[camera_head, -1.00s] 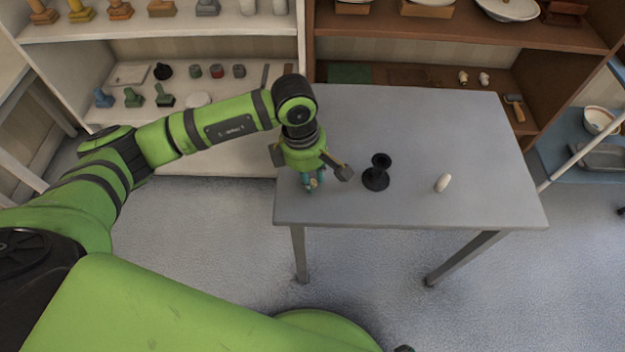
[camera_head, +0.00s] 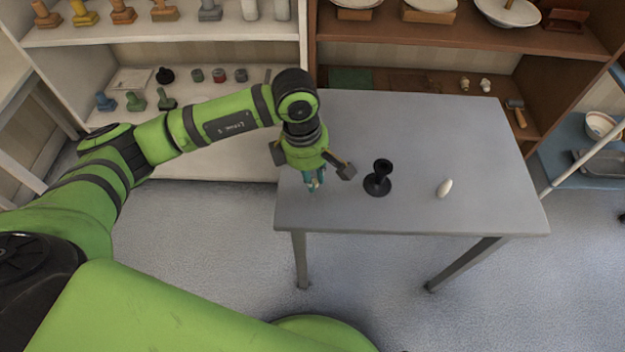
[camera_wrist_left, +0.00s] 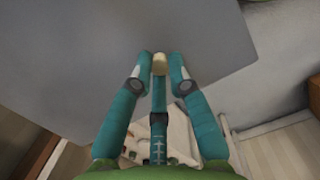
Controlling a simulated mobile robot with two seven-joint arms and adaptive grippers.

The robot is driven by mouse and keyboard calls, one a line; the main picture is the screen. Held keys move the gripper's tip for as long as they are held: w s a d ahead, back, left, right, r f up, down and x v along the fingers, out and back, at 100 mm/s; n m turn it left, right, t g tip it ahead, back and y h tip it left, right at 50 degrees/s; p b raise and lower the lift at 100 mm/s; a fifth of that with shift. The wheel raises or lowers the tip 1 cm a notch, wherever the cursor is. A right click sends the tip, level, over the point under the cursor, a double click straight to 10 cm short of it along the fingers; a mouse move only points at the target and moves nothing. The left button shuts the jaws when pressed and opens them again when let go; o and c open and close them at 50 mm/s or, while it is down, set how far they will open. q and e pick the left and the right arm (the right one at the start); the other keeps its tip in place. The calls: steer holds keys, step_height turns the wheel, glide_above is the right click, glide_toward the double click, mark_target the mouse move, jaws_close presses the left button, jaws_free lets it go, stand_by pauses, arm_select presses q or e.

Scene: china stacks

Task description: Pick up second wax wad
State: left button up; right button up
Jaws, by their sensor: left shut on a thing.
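My left gripper (camera_head: 314,186) is over the left front part of the grey table (camera_head: 450,135). In the left wrist view its teal fingers (camera_wrist_left: 160,66) are shut on a small cream wad (camera_wrist_left: 160,60), held at the fingertips. In the head view the fingers mostly hide this wad. A cream, egg-shaped wad (camera_head: 444,188) lies on the table to the right, apart from the gripper. A black spool-shaped stand (camera_head: 378,180) stands upright between the gripper and that wad. My right gripper is not in view.
A white shelf (camera_head: 150,60) with stamps and small pots stands behind to the left. A brown shelf (camera_head: 450,45) with bowls stands behind the table. The table's back and right are clear. A blue shelf (camera_head: 590,160) stands at the far right.

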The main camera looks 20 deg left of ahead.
arm_select(q)
step_height(320, 180, up, 2)
steer(key=shift+r, duration=0.1)
steer(key=s+d+r, duration=0.5)
steer(key=d+r, duration=0.1)
steer(key=d, duration=0.4)
steer(key=shift+s+r+b, duration=0.35)
steer(key=shift+s+b, duration=0.05)
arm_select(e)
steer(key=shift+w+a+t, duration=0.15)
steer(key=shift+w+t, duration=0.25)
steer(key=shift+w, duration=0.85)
